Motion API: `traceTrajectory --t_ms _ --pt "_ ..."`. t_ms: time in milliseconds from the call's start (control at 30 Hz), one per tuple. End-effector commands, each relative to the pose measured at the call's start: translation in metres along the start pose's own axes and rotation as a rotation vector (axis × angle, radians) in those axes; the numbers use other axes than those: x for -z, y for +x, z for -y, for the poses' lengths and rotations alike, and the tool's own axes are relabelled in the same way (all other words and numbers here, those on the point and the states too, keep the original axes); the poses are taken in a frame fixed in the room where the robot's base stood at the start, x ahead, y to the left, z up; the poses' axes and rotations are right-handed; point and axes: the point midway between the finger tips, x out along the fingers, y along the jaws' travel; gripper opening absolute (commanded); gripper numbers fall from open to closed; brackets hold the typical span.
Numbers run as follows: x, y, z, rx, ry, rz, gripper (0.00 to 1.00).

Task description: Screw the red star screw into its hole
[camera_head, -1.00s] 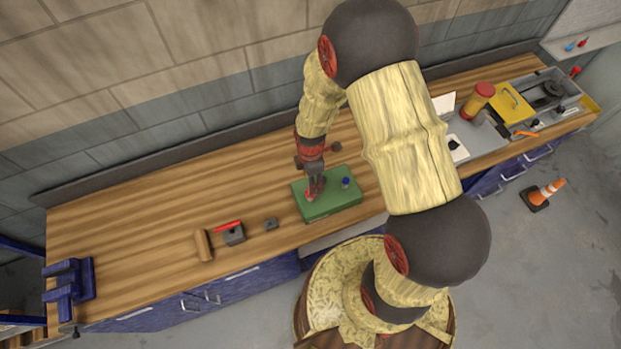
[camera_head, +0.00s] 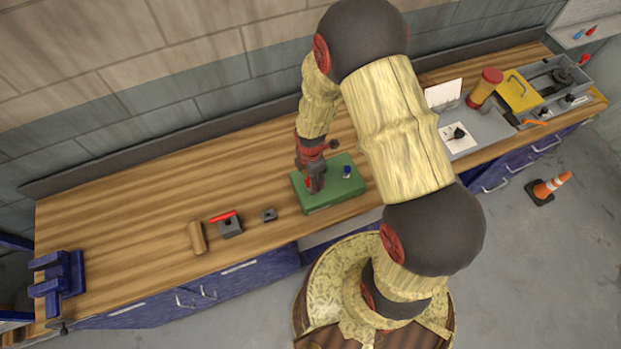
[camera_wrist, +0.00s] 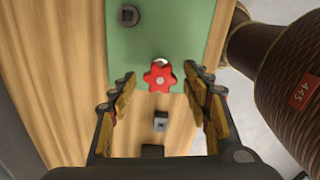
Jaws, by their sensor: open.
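The red star screw (camera_wrist: 159,78) shows its star-shaped head in the wrist view, over the near edge of the green block (camera_wrist: 170,35). A small pale round part peeks out behind the head; I cannot tell whether it is the hole. My gripper (camera_wrist: 157,84) is open, with one finger on each side of the star head and visible gaps between. In the head view my gripper (camera_head: 313,186) points down at the left part of the green block (camera_head: 335,190) and largely hides the screw. How deep the screw sits cannot be seen.
A blue-topped knob (camera_head: 347,172) stands on the block's right part. Left on the table (camera_head: 120,220) are a small grey block (camera_head: 269,214), a grey block with a red handle (camera_head: 230,228) and a wooden cylinder (camera_head: 197,238). A red-yellow canister (camera_head: 484,88) stands right.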

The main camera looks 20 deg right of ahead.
Motion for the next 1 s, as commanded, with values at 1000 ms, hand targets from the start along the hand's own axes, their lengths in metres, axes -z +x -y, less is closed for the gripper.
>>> traceTrajectory --t_ms 1000 --pt "0.0002 0.0002 0.0000 0.000 -1.041 0.000 0.48"
